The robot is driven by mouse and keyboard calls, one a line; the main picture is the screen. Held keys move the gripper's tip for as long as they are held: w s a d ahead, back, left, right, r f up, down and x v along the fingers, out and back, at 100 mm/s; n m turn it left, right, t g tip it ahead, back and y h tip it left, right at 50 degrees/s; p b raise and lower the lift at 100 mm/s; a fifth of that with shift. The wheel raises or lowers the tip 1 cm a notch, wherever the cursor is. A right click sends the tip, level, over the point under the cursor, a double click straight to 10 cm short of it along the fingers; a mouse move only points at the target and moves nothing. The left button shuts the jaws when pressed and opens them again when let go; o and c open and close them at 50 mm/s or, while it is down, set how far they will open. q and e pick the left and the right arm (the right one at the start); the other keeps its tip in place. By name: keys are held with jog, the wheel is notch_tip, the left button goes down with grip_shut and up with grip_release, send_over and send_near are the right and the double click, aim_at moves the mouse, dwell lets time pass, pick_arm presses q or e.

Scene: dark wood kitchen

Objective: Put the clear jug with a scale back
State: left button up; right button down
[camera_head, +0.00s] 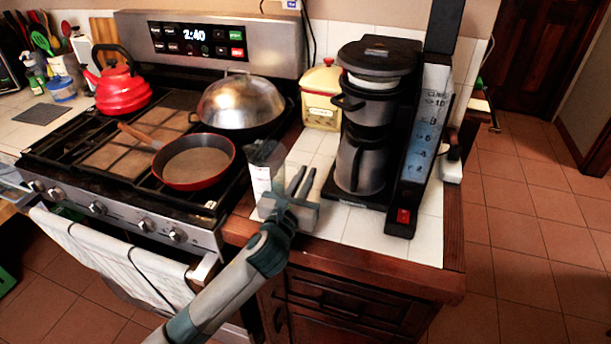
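A clear, see-through container (262,178), which looks like the jug, stands on the white tiled counter just right of the stove. Its lower part looks white, and I cannot make out a scale on it. My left gripper (304,180) is just right of and in front of it, with its fingers pointing up and away. The fingers are apart and nothing shows between them. I cannot tell whether the gripper touches the container. My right gripper is not in view.
A coffee maker (362,150) with a marked water tank (424,130) stands right of the gripper. A cream canister (322,100) is behind. On the stove are a red-rimmed pan (195,165), a domed lid (240,102) and a red kettle (120,90). The counter's front strip (345,225) is clear.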

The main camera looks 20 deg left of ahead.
pick_arm(q)
jog(key=o, duration=0.3)
jog(key=shift+r, duration=0.1)
jog(key=shift+s, duration=0.1)
